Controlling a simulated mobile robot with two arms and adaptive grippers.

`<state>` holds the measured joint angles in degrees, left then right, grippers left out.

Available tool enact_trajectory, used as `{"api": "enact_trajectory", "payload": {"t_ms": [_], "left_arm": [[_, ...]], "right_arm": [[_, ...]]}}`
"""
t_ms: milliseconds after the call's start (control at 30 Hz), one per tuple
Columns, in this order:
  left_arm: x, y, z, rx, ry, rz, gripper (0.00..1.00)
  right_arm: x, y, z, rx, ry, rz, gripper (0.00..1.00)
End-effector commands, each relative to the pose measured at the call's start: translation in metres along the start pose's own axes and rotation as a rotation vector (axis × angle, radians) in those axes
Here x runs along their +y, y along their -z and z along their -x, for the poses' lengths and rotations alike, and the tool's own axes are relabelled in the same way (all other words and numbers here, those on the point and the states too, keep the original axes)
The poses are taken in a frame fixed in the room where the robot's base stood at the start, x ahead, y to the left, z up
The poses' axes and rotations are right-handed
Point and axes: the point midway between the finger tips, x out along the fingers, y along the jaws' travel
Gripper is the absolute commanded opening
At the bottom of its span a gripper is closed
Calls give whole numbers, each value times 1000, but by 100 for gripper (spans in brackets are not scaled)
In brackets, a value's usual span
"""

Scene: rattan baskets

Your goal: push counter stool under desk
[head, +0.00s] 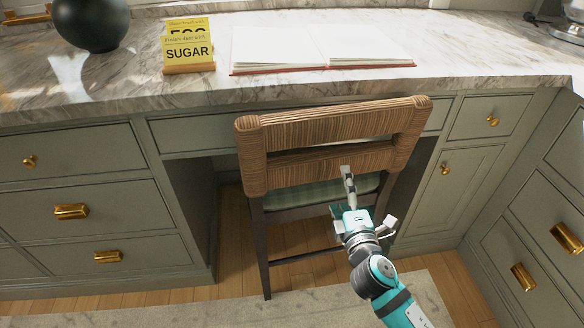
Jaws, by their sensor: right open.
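The counter stool (330,128) has a woven rattan back, a green seat and dark legs. It stands at the desk's knee opening, its back rising in front of the counter edge. The desk (300,98) is a marble counter over green cabinets. My right gripper (368,195) is in front of the stool's back, at its right part, with its fingers spread and nothing between them. One finger overlaps the lower back rail; I cannot tell if it touches. My left gripper is not in view.
A black round vase (90,22), a yellow sugar card (188,52) on a small stand and an open book (318,46) are on the counter. Drawer cabinets (85,155) flank the opening. A pale rug (225,308) lies on the wooden floor.

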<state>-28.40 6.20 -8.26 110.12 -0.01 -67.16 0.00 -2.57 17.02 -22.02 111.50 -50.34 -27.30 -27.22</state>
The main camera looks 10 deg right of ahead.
Motion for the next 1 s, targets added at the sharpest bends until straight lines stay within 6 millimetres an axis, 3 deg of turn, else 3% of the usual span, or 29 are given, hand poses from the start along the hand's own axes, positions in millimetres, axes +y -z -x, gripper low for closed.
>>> {"api": "enact_trajectory", "payload": {"t_ms": [267,367,467,533,700,833,1000], "left_arm": [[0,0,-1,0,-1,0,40],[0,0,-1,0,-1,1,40],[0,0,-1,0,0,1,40],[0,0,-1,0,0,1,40],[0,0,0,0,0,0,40],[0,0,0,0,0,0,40],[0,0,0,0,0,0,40]], "right_arm": [[0,0,5,-1,1,-2,100],[-13,-6,9,-24,41,-52,100],[-51,-20,23,-100,154,-192,100],[-90,-32,42,-185,273,-340,100],[-190,-48,115,-443,587,-708,100],[-241,-44,173,-617,776,-909,100],[-282,-31,240,-808,968,-1097,100]]}}
